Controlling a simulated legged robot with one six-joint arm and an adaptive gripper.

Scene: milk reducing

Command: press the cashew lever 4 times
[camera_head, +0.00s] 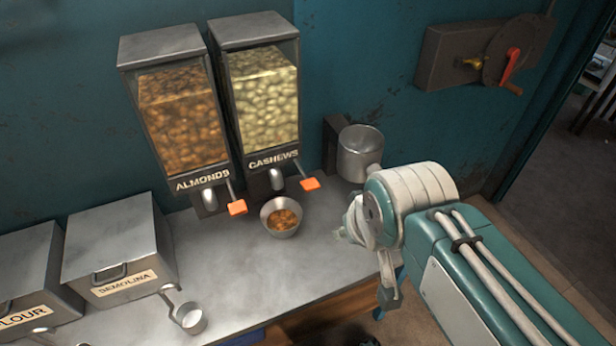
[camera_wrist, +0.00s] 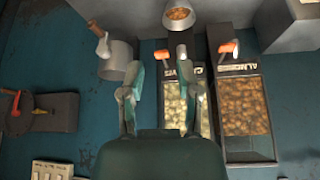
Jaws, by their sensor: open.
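The cashew dispenser (camera_head: 262,98) stands against the teal wall, with a clear front full of pale nuts and the label CASHEWS. Its orange-tipped lever (camera_head: 309,184) sticks out at the lower right of it. A metal bowl (camera_head: 287,232) with some brown nuts in it stands on the counter below the spout. In the wrist view my gripper (camera_wrist: 157,60) is open and empty, and the cashew lever (camera_wrist: 162,54) appears between its fingers in the picture. In the head view my gripper is right of the bowl, apart from the lever. Its fingertips are partly hidden by my arm.
The almond dispenser (camera_head: 178,105), with its own orange lever (camera_head: 237,207), stands left of the cashews. A metal pot (camera_head: 360,152) is at the right by the wall. A semolina bin (camera_head: 118,250) and a scoop (camera_head: 191,318) are at the left. The front middle of the counter (camera_head: 250,285) is clear.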

